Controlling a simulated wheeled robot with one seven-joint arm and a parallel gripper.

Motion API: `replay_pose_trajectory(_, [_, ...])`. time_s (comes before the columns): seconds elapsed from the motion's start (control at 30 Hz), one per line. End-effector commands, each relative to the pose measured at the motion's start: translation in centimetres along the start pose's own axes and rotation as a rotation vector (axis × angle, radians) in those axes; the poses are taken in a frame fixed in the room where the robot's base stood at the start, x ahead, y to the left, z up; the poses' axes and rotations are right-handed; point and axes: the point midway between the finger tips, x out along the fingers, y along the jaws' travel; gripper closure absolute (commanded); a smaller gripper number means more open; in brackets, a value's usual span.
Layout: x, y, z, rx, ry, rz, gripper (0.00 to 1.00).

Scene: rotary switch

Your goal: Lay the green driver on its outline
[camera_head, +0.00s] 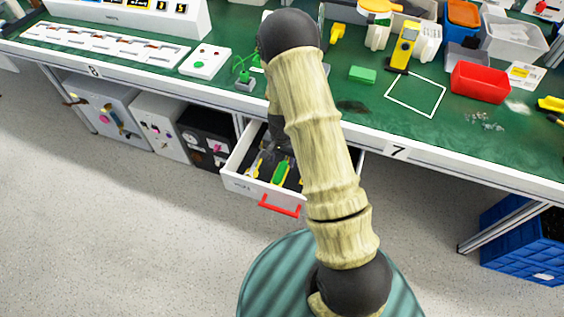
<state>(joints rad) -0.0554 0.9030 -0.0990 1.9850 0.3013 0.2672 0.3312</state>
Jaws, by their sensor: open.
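The green driver (280,172) lies in the open drawer (239,184) under the bench, beside a yellow-handled tool (254,167). My gripper (277,146) is over the back of the drawer, close to the green driver's far end. It is open, but small, dark and partly hidden behind my arm, so I cannot tell whether it touches the driver. The right part of the drawer is hidden by my arm. I cannot make out a driver-shaped outline. A white four-sided outline (388,94) on the green bench top is empty.
The bench's white front edge (455,166) runs above the drawer, whose red handle (279,205) faces me. A red bin (480,82), a green block (362,74), a yellow meter (404,45) and a button box (205,62) stand on the bench.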

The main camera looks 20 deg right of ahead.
Motion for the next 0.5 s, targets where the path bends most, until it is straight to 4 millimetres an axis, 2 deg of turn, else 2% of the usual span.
replay_pose_trajectory(0.03, [-1.2, -0.1, -0.1, -0.001, 0.005, -0.003, 0.5])
replay_pose_trajectory(0.3, [-6.5, 0.0, -0.1, 0.0, 0.004, -0.002, 0.5])
replay_pose_trajectory(0.5, [-8.8, 0.0, 0.0, -0.001, 0.001, 0.0, 0.5])
